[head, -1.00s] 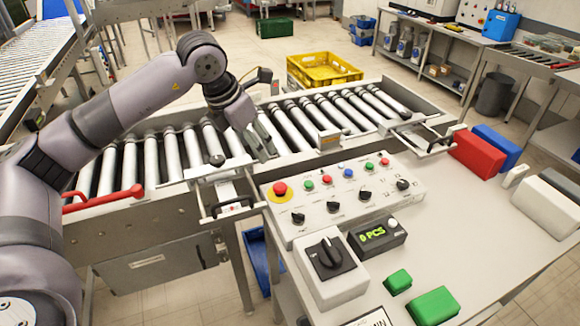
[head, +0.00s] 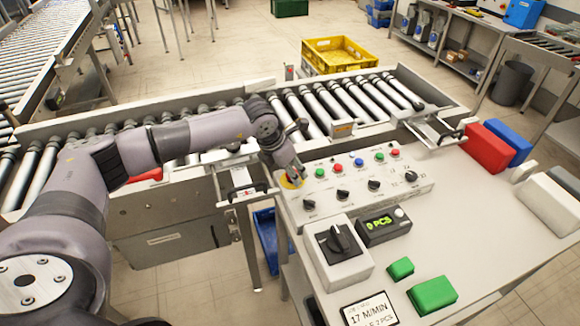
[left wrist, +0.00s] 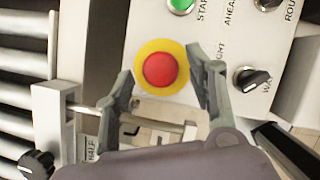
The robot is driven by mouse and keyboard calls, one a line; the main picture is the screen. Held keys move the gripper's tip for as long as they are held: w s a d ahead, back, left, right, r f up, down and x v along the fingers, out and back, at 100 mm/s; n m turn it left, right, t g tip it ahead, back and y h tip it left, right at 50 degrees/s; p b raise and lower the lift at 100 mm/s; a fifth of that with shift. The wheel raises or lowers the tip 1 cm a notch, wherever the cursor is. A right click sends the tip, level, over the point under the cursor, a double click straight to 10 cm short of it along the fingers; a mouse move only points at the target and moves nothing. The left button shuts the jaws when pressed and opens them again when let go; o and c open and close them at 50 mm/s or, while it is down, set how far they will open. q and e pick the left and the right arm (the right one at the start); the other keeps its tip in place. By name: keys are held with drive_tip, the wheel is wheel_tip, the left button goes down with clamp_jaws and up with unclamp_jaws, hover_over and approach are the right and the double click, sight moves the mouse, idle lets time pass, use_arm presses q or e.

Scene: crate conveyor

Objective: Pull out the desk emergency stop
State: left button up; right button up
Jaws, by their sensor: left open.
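The desk emergency stop (left wrist: 160,70) is a red round button on a yellow disc at the left end of the white control panel. In the head view its yellow disc (head: 290,183) shows, and my gripper hides most of the red button. My left gripper (head: 296,172) is above it. In the left wrist view the left gripper (left wrist: 162,78) is open, with one finger on each side of the button and nothing clearly held. I cannot tell whether the fingers touch the disc. My right gripper is not in view.
The control panel (head: 395,192) carries several coloured buttons and black knobs close to the stop. A rotary switch box (head: 349,272) and a counter display (head: 383,227) stand in front. The roller conveyor (head: 330,112) with its metal rail runs behind.

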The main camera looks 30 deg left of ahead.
use_arm(q)
drive_tip(key=shift+f, duration=0.15)
drive_tip(key=shift+c, duration=0.2)
clamp_jaws()
idle(0.4)
